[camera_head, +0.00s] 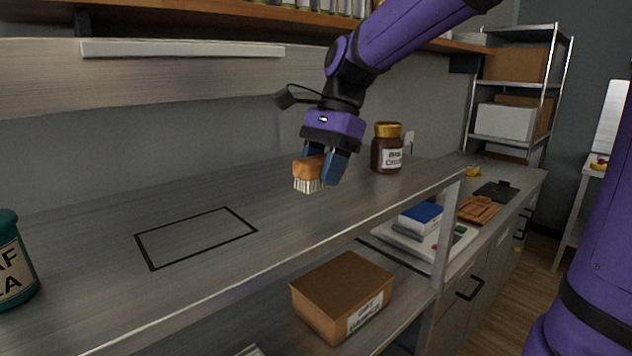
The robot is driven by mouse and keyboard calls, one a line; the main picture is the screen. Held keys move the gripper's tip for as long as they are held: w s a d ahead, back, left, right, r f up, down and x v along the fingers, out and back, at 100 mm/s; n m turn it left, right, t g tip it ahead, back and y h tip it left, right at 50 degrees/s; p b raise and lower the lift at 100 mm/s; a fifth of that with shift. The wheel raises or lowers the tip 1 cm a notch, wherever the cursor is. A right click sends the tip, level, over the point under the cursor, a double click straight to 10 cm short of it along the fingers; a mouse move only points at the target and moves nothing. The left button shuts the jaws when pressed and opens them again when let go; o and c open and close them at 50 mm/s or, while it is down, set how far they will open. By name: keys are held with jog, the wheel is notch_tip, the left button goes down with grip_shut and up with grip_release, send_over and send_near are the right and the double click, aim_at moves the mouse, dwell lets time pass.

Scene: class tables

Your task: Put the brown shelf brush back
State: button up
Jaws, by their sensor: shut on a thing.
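The brown shelf brush (308,174) has a wooden block and pale bristles pointing down. My gripper (326,170) is shut on it and holds it over the upper metal shelf (270,262), bristles seemingly just above the surface. The far finger and the back of the brush are partly hidden. A black outlined rectangle (195,237) is marked on the shelf, to the left of the brush and nearer the camera. The rectangle is empty.
A brown jar with a gold lid (387,148) stands close behind my gripper to the right. A green-lidded jar (12,262) stands at the left edge. A cardboard box (342,292) sits on the lower level. The shelf between brush and rectangle is clear.

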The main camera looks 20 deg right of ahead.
aim_at(311, 199)
jog(key=w, duration=0.4)
jog(key=shift+d+f, duration=0.15)
jog(key=shift+d, duration=0.25)
jog(key=shift+f, duration=1.8)
jog(key=shift+f, duration=0.15)
jog(key=o, duration=0.9)
jog(key=v, duration=1.1)
jog(key=s+d+f+n+t+h, duration=0.1)
jog(key=s+f+n+t+h, duration=0.1)
jog(key=s+n, duration=0.5)
jog(key=s+d+f+n+t+h, duration=0.1)
jog(key=s+f+n+t, duration=0.3)
jog(key=s, duration=1.1)
notch_tip(311, 199, down, 2)
jog(key=n+h, duration=0.1)
jog(key=n, duration=0.2)
jog(key=shift+d+f+t, duration=0.2)
jog(key=shift+d+t, duration=0.1)
jog(key=shift+d, duration=0.1)
